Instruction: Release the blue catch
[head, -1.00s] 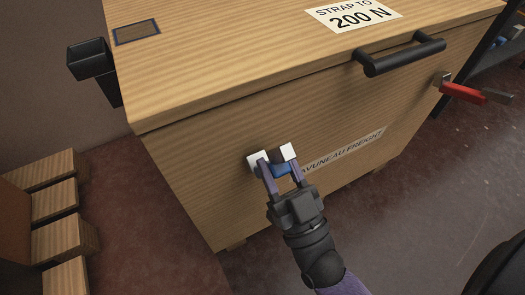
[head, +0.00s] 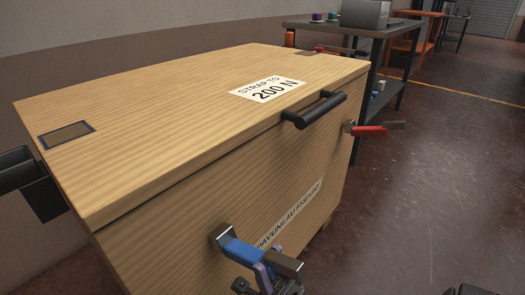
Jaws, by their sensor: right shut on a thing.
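The blue catch (head: 243,252) is on the front face of the wooden crate (head: 130,240), low in the head view. Its grey bracket (head: 222,236) is at the crate face, and its blue lever sticks out to the lower right, ending in a grey block (head: 285,264). My right gripper (head: 266,269) is shut on the lever near that block. Its purple fingers show, but its wrist is cut off by the bottom edge. A red catch (head: 370,131) sticks out at the crate's right front.
A black handle (head: 314,112) projects from the upper front of the crate. A black open holder (head: 38,190) hangs on the left side. A dark metal table (head: 350,28) stands behind to the right. Floor at the right (head: 440,190) is clear.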

